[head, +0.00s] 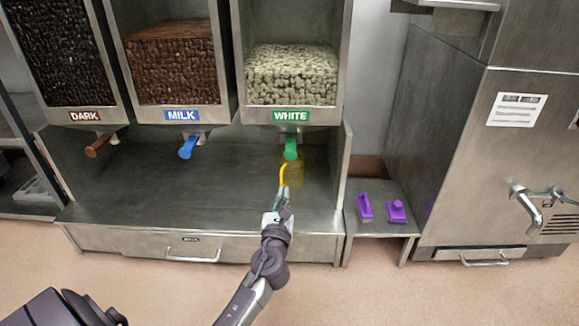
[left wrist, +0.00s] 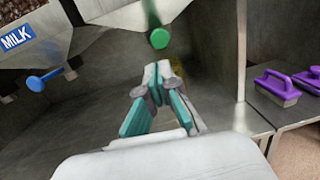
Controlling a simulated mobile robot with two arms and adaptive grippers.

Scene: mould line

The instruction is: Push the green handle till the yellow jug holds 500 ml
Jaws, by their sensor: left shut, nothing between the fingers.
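The green handle (head: 290,149) hangs under the hopper labelled WHITE; it also shows in the left wrist view (left wrist: 159,39) as a round green end. The see-through yellow jug (head: 295,171) stands on the dark shelf under that handle, with its brighter yellow grip on its left side. Its fill level cannot be read. My left gripper (head: 283,187) is shut and empty, in front of the jug and below the handle. In the left wrist view its fingers (left wrist: 157,80) hide most of the jug. A gap shows between fingertips and handle. My right gripper is not in view.
A brown handle (head: 97,147) under DARK and a blue handle (head: 187,148) under MILK hang to the left. Two purple brushes (head: 365,207) (head: 396,211) lie on a low side stand (head: 381,227). The shelf left of the jug is clear.

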